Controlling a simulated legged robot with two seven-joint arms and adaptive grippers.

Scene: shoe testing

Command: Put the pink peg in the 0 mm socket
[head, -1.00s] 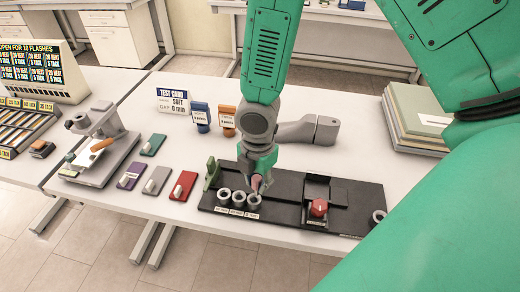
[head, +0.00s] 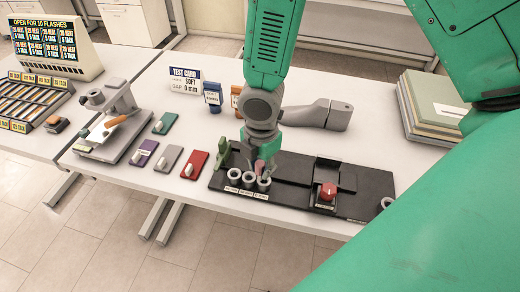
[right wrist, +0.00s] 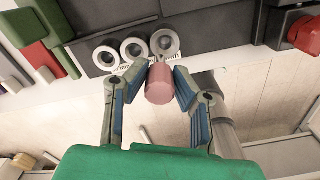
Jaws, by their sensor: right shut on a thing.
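The pink peg (right wrist: 158,84) is between the fingertips of my right gripper (right wrist: 154,76), which is shut on it. The peg also shows, small, in the head view (head: 259,166). Three grey ring sockets stand in a row on the black board: left (right wrist: 106,58), middle (right wrist: 133,48) and right (right wrist: 164,43). The peg is close to the right socket, near its front side in the wrist view; whether it touches cannot be told. All three holes look empty in the wrist view. The socket labels are too small to read. My left gripper is not in view.
The black board (head: 287,166) also carries a red knob (head: 327,191) on the right and a green part (head: 222,153) on the left. Purple, grey and red plates lie left of it. A test card (head: 185,81) reads "SOFT 0 mm". Stacked sheets (head: 432,107) lie behind right.

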